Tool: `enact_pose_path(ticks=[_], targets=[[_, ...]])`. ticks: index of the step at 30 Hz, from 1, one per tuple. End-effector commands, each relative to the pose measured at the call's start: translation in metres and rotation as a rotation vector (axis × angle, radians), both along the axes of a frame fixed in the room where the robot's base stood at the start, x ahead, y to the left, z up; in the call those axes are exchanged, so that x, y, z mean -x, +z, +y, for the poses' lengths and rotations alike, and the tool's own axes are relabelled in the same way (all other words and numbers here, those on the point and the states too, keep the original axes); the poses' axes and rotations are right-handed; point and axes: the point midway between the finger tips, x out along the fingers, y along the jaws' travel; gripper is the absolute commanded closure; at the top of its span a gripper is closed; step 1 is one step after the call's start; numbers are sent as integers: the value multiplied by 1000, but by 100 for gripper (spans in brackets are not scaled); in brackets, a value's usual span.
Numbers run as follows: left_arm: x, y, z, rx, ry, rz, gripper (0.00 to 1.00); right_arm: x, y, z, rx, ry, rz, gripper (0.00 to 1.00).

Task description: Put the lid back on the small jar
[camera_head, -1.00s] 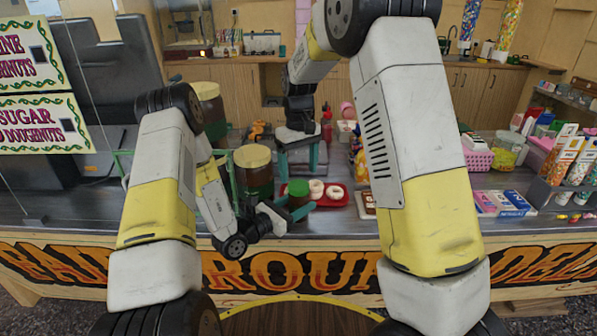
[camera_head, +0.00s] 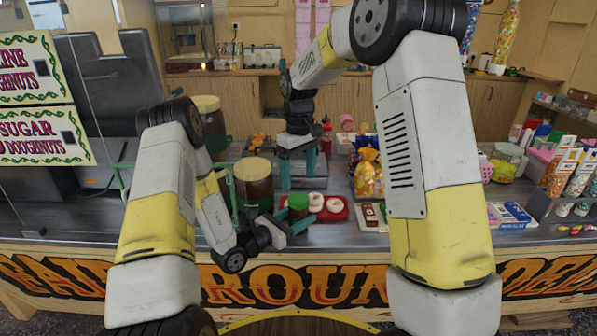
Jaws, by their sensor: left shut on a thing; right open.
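A small jar (camera_head: 298,212) with brown contents and a dark green top (camera_head: 298,199) stands in front of the large jar, beside a red tray. I cannot tell whether the green top is the lid or how it sits. My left gripper (camera_head: 297,219) is shut on the small jar, low and from the front, its teal fingers either side. My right gripper (camera_head: 299,176) points down, open, just behind and above the small jar. Nothing shows between its teal fingers. No separate lid is clearly visible.
The red tray (camera_head: 338,214) holds white-iced doughnuts right of the small jar. A large tan-lidded jar (camera_head: 253,188) stands close on the left. A gold sweet bag (camera_head: 368,174) and a red bottle (camera_head: 327,138) stand behind to the right. My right arm hides part of the counter.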

Motion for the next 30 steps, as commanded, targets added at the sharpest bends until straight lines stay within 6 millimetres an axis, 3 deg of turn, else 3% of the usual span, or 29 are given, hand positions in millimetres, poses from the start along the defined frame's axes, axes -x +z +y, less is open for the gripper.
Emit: enact_pose_path(ticks=[12,25,30], targets=[[0,1,0,1,0,-2,100,1,-60,0,1,0,3,25],[0,1,0,1,0,-2,100,0,-68,0,1,0,1,25],[0,1,0,1,0,-2,100,0,-68,0,1,0,1,58]])
